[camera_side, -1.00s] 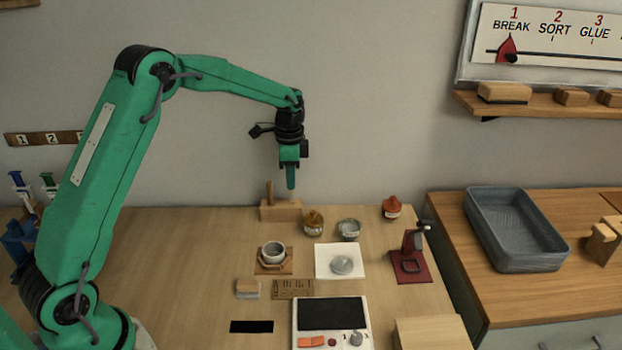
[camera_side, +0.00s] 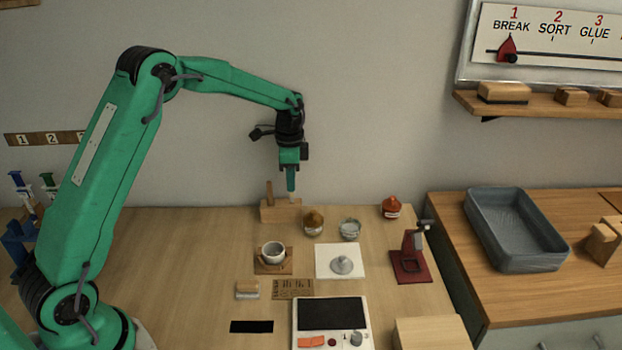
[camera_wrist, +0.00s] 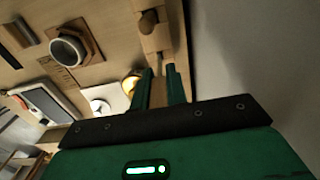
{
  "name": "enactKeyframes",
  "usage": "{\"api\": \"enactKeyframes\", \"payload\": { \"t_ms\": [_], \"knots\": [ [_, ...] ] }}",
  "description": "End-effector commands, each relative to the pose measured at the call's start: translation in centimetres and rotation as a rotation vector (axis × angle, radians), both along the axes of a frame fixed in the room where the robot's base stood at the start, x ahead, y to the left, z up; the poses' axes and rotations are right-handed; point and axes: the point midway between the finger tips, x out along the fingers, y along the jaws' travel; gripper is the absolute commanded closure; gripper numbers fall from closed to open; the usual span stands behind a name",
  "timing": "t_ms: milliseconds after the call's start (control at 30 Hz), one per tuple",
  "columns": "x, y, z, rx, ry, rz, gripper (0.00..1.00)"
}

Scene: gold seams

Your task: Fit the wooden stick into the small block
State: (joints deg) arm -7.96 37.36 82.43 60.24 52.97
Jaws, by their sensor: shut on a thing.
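The small wooden block (camera_side: 281,210) stands at the back of the table, with one upright wooden peg (camera_side: 269,193) in its left part. My gripper (camera_side: 291,190) points straight down over the block's right part. In the wrist view my gripper (camera_wrist: 161,80) is shut on a wooden stick (camera_wrist: 158,93), seen between its fingers. The block (camera_wrist: 157,40) and its round-topped peg (camera_wrist: 148,18) lie just past the fingertips. The stick's lower end is close to the block's top. I cannot tell whether it has entered a hole.
A gold-brown pot (camera_side: 313,221) and a grey bowl (camera_side: 349,229) stand right of the block. A cup (camera_side: 273,252) sits on a wooden mat in front. A red stand (camera_side: 409,262) is farther right. The wall is close behind the block.

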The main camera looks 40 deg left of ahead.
Motion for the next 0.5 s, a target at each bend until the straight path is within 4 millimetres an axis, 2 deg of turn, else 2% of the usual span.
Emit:
{"api": "enactKeyframes", "payload": {
  "t_ms": [500],
  "knots": [
    [0.0,0.0,-0.46,0.0,0.0,0.0,1.0]
  ]
}}
